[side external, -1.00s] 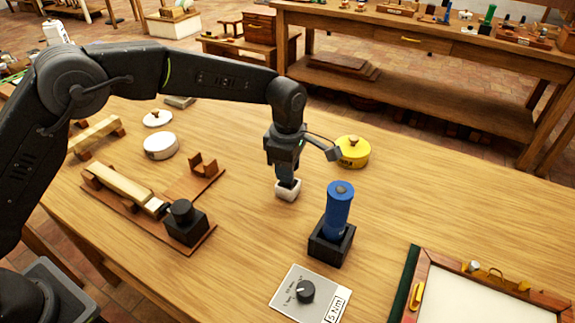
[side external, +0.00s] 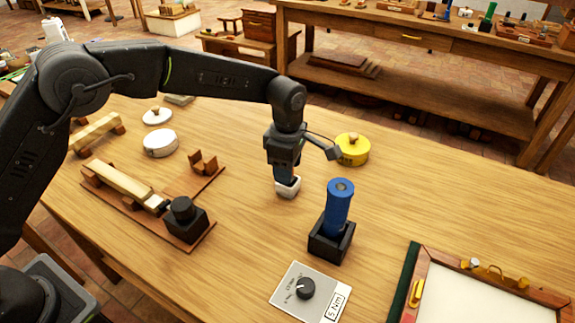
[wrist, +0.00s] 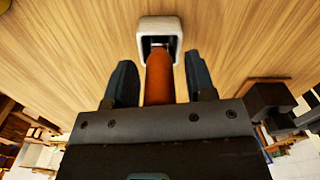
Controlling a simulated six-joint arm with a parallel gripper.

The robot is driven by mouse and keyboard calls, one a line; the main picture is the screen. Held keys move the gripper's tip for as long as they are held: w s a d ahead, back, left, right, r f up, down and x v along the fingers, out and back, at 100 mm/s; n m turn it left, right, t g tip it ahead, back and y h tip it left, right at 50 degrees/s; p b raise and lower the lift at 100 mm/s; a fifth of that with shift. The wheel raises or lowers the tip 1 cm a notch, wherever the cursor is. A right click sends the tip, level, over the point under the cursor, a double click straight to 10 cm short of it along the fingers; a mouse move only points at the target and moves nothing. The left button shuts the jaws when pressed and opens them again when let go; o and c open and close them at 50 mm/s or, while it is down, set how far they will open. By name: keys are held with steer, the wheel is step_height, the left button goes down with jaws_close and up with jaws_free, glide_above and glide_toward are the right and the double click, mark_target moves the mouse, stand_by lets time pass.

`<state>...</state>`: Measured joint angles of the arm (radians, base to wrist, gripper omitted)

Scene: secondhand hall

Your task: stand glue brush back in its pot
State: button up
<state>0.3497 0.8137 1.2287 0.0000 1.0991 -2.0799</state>
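The white pot (side external: 288,189) stands on the wooden table, right under my gripper (side external: 286,177). In the wrist view the pot (wrist: 160,23) is a white square cup beyond my fingertips. The glue brush (wrist: 160,80) has an orange-brown handle and its far end reaches into the pot's opening. The handle lies between the two fingers of my gripper (wrist: 159,62), with a gap visible on each side, so the fingers look open around it. In the side view the brush is hidden by the gripper. The bristles cannot be seen.
A blue cylinder in a black holder (side external: 331,236) stands close by at right front. A yellow tin (side external: 352,150) is behind right. A wooden jig with a black block (side external: 185,224) lies left. A dial box (side external: 310,294) and framed tray (side external: 480,300) are in front.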

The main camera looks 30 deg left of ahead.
steer(key=shift+o, duration=0.4)
step_height(320, 180, up, 14)
stand_by(0.3)
steer(key=s+a+r+m+t, duration=0.3)
steer(key=s+a+r+m, duration=0.6)
steer(key=s+a, duration=0.3)
steer(key=s+a+f+m+t, duration=0.1)
steer(key=s+a+f+m, duration=0.1)
steer(key=s, duration=0.4)
steer(key=s+a+f+m, duration=0.2)
steer(key=s+m, duration=0.3)
steer(key=s+a+f+m+t, duration=0.1)
steer(key=s+a+f+m, duration=0.1)
steer(key=s, duration=0.4)
steer(key=shift+s+a+f+m+t, duration=0.25)
steer(key=shift+s+a+m+t, duration=0.1)
steer(key=shift+m, duration=0.55)
